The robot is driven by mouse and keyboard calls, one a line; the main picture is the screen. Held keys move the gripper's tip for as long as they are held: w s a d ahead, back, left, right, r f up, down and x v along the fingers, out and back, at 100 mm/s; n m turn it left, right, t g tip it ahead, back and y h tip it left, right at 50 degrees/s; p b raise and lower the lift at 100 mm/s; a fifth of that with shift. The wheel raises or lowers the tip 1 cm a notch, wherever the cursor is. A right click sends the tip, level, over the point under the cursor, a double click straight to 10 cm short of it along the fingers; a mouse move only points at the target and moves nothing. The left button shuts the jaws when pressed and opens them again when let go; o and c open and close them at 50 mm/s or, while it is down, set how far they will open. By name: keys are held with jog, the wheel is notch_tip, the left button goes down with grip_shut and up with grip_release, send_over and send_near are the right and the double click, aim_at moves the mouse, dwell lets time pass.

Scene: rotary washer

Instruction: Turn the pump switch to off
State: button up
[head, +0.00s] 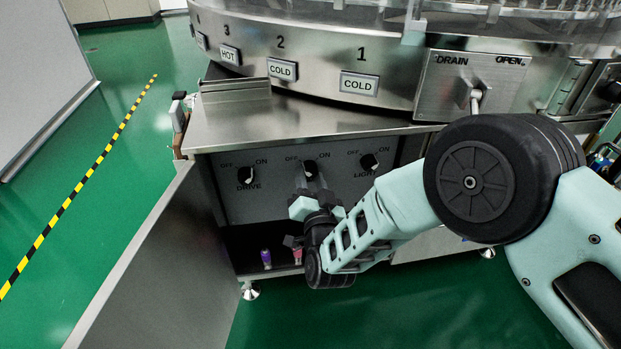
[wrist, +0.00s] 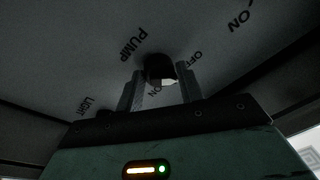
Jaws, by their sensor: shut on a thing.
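The pump switch (head: 309,168) is the black middle knob on the grey panel, with OFF to its upper left and ON to its upper right. My gripper (head: 311,185) reaches up to it from below and in front, hiding its lower part and the PUMP label. In the wrist view the knob (wrist: 159,67) sits between the two fingertips of my gripper (wrist: 161,82), which is shut on it. PUMP, OFF and ON letters show around it there. A small light mark shows on the knob, but I cannot tell exactly which way it points.
The drive knob (head: 246,176) is to the left and the light knob (head: 369,162) to the right, close to my gripper. An open cabinet door (head: 160,270) stands at left. A steel ledge (head: 290,119) overhangs the panel. A drain lever (head: 475,100) is at upper right.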

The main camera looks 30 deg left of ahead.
jog(key=shift+d+f, duration=0.2)
jog(key=shift+f, duration=0.2)
jog(key=o, duration=0.9)
jog(key=shift+o, duration=0.2)
jog(key=shift+r, duration=0.15)
jog(key=shift+r, duration=0.1)
jog(key=shift+s+d+p, duration=0.15)
jog(key=shift+s+p, duration=0.15)
jog(key=p+v, duration=0.5)
jog(key=v, duration=1.1)
jog(key=shift+s+d+f, duration=0.2)
jog(key=shift+f, duration=0.05)
